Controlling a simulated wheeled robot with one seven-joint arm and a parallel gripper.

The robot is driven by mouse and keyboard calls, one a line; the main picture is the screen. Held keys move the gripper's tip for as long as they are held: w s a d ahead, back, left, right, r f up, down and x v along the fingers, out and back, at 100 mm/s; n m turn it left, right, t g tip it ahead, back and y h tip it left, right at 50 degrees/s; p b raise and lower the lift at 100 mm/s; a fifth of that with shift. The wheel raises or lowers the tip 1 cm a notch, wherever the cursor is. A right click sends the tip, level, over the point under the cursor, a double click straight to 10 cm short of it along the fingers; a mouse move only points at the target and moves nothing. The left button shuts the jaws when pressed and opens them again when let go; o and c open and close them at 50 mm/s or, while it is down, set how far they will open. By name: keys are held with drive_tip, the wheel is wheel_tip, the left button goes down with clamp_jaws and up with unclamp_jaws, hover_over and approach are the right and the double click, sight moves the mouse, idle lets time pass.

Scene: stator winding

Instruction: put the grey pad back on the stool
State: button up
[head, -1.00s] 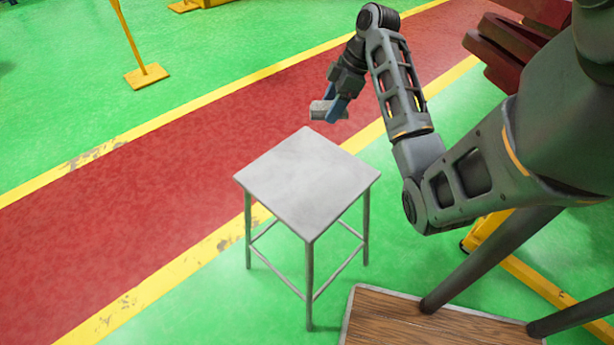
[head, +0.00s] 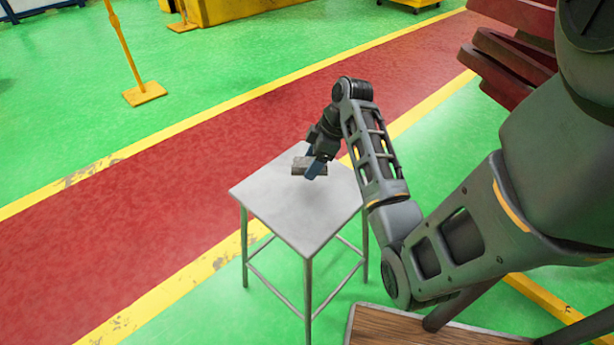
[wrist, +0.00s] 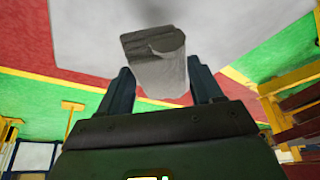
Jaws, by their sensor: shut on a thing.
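The grey pad (head: 311,165) is in my gripper (head: 318,168), over the back part of the stool's top. In the wrist view the pad (wrist: 157,60) sits between the two blue fingers of my gripper (wrist: 160,85), with the pale stool top (wrist: 85,25) beyond it. The stool (head: 290,213) has a square, bare, light grey top and thin metal legs. The pad appears slightly above the top; whether it touches cannot be told for sure.
A wooden-topped table (head: 420,330) with a metal edge stands at the front right. A yellow post on a base (head: 144,94) stands at the far left. Red parts (head: 510,55) are at the upper right.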

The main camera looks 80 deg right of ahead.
sight(307, 186)
drive_tip(key=shift+w+a+f, duration=0.45)
drive_tip(key=shift+w+f, duration=0.05)
drive_tip(key=shift+w, duration=0.1)
drive_tip(key=shift+f, duration=2)
drive_tip(key=shift+f, duration=0.15)
drive_tip(key=o, duration=1)
